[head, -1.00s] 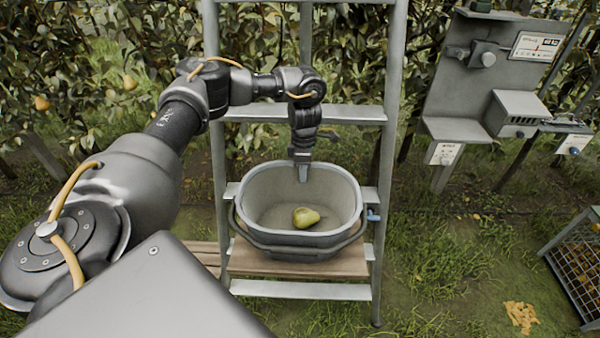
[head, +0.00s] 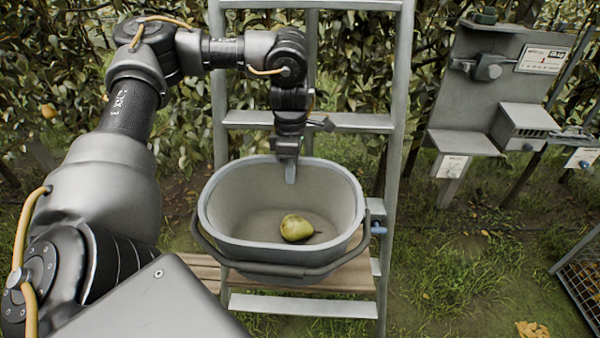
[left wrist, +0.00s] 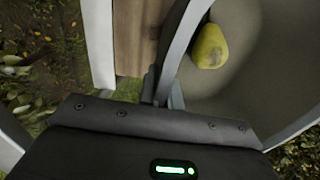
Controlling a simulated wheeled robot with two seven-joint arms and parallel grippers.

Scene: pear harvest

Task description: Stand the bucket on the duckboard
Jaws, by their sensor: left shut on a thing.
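The grey bucket (head: 215,215) hangs in front of the ladder with a pear (head: 297,228) inside. My left gripper (head: 290,172) is shut on its far rim, with one finger showing inside the wall. In the left wrist view the fingers (left wrist: 158,92) meet the curved rim of the bucket (left wrist: 182,42), and the pear (left wrist: 210,46) lies on its floor. The bucket's dark handle hangs down its near side. The duckboard (head: 203,270), of wooden slats, shows low at the left, partly hidden by my arm and the bucket. My right gripper is out of view.
A grey panel stand (head: 478,90) is at right. A wire crate (head: 582,280) stands at the far right.

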